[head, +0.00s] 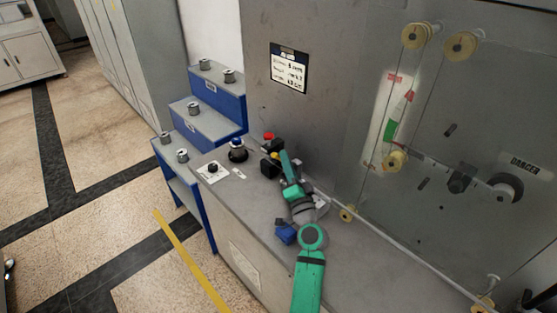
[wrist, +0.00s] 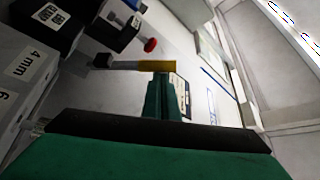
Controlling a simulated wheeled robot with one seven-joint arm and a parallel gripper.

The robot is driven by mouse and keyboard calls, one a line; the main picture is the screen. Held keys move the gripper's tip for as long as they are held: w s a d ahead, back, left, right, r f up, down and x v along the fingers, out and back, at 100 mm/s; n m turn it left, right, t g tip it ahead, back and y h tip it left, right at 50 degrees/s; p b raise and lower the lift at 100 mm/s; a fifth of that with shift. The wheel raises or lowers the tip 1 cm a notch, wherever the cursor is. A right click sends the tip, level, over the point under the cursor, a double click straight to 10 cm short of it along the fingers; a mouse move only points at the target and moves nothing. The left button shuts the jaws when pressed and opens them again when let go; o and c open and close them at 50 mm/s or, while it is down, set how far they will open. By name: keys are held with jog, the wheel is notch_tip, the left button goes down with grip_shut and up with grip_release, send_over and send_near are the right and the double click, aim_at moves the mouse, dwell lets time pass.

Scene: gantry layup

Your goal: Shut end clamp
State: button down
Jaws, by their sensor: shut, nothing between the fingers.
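The end clamp is a dark block with a white label (wrist: 60,15) at the upper left of the wrist view. In the head view the dark clamp body (head: 268,168) stands on the grey bench, left of my gripper. A bar with a yellow sleeve (wrist: 130,65) and a black end lies across the wrist view; its yellow part shows small in the head view (head: 275,155). My green gripper (wrist: 166,82) is shut and empty, its tips right at the yellow sleeve's right end. I cannot tell whether they touch. The clamp's jaw is not clearly visible.
A red knob (wrist: 151,45) is beyond the yellow bar. A grey block marked 4 mm (wrist: 25,62) is at the left. A blue stepped stand (head: 215,95) with metal spools is left of the bench. A clear panel with yellow rollers (head: 417,35) stands at the right.

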jog(key=shift+s+a+f, duration=0.4)
jog(key=shift+a+f, duration=0.3)
jog(key=shift+a, duration=0.05)
jog(key=shift+s+a+f, duration=0.15)
jog(key=shift+a+f, duration=0.05)
jog(key=shift+f, duration=0.2)
jog(key=shift+s+a+f, duration=0.1)
jog(key=shift+a+f, duration=0.05)
jog(key=shift+f, duration=0.25)
jog(key=s+d, duration=0.3)
jog(key=s, duration=1.1)
jog(key=shift+s+d+f, duration=0.25)
jog(key=shift+d+f, duration=0.05)
jog(key=shift+f, duration=0.1)
jog(key=shift+w, duration=0.1)
